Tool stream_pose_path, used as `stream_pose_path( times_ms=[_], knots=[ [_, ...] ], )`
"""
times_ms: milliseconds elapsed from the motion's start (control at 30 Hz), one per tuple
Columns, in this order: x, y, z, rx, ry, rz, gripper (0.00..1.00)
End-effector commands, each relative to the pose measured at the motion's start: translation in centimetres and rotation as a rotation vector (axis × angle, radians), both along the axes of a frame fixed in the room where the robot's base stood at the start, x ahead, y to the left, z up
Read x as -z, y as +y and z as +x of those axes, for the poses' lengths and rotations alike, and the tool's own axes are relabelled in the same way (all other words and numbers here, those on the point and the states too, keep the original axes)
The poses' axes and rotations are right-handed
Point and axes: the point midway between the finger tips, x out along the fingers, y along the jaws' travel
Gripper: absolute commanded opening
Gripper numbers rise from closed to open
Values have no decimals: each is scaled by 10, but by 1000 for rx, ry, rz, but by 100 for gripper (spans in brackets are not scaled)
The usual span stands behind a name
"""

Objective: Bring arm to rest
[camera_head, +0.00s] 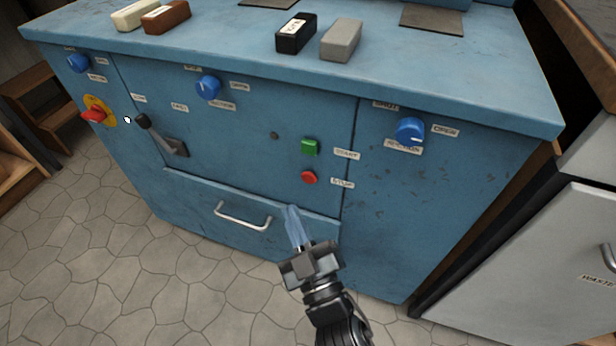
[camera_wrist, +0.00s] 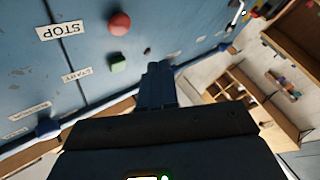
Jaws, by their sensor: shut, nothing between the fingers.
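My gripper (camera_head: 291,212) is in front of the blue machine (camera_head: 240,150) in the head view, with its fingers together and nothing between them. It points up toward the front panel, near the right end of the drawer (camera_head: 190,200) and below the red stop button (camera_head: 309,177). The green start button (camera_head: 310,147) is just above that. In the wrist view my gripper's fingers (camera_wrist: 157,75) show at the centre, with the red button (camera_wrist: 120,23) and the green button (camera_wrist: 118,63) to their upper left. I cannot tell whether the fingertips touch the panel.
The machine has blue knobs (camera_head: 410,131), a lever (camera_head: 165,138) and a red-yellow switch (camera_head: 95,112). Several blocks, one of them grey (camera_head: 341,40), lie on its top. A waste cabinet (camera_head: 560,270) stands at right. Stone floor (camera_head: 110,270) is open at lower left.

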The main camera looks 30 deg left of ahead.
Motion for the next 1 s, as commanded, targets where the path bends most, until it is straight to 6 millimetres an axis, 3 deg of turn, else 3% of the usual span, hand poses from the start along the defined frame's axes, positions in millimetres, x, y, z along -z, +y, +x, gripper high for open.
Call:
stream_pose_path(
  times_ms=[533,633,767,1000],
  knots=[
    [0,0,0,0,1,-1,0],
    [4,-10,-1,13,11,-1,0],
    [17,-50,-6,72,57,-4,0],
    [37,-167,-40,260,200,3,0]
  ],
)
